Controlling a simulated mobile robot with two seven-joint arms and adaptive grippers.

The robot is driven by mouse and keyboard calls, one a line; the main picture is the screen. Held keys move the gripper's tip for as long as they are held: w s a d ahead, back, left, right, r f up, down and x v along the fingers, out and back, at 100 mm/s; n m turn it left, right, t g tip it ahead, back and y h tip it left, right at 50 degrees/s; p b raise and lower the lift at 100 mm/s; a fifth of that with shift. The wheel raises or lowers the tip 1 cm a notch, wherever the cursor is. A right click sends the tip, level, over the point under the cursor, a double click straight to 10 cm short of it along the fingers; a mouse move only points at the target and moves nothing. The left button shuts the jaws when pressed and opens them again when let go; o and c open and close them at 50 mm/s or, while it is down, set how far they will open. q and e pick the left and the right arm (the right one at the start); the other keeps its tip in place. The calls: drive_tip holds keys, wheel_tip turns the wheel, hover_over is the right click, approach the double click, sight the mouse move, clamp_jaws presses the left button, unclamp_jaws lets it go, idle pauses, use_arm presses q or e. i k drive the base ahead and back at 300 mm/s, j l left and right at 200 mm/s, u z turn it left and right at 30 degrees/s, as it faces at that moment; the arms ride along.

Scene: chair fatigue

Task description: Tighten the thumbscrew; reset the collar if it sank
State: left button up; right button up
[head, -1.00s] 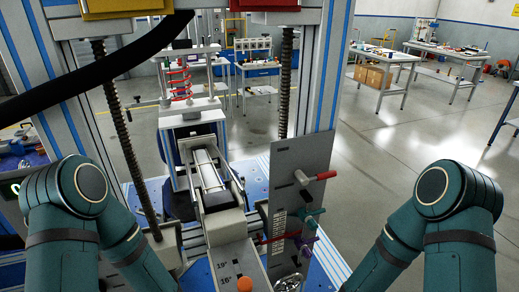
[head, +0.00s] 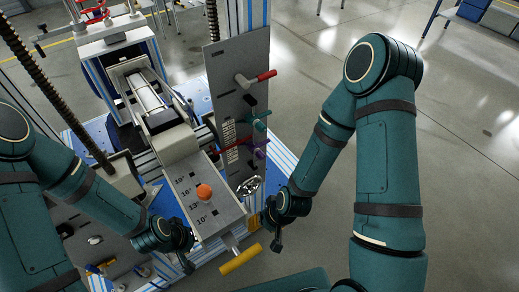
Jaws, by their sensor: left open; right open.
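An upright grey plate (head: 240,65) carries a red-handled lever (head: 256,78). Below it are a white ruled scale (head: 229,138), a teal knob (head: 260,122), a purple knob (head: 261,148) and a red pointer-like bar (head: 233,146). I cannot tell which of these is the thumbscrew or the collar. My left gripper (head: 187,264) is open and empty, low at the left of the angle-marked plate. My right gripper (head: 276,246) is open and empty, right of that plate and below the knobs. Neither touches a knob.
The angle-marked plate (head: 187,207) bears an orange ball knob (head: 204,192). A yellow handle (head: 240,260) sticks out below it, between my grippers. A round shiny metal part (head: 249,186) sits below the knobs. Threaded columns stand at left.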

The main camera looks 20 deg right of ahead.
sight(258, 154)
drive_tip(key=k+l, duration=0.7)
drive_tip(key=l+u, duration=0.05)
drive_tip(key=l, duration=0.05)
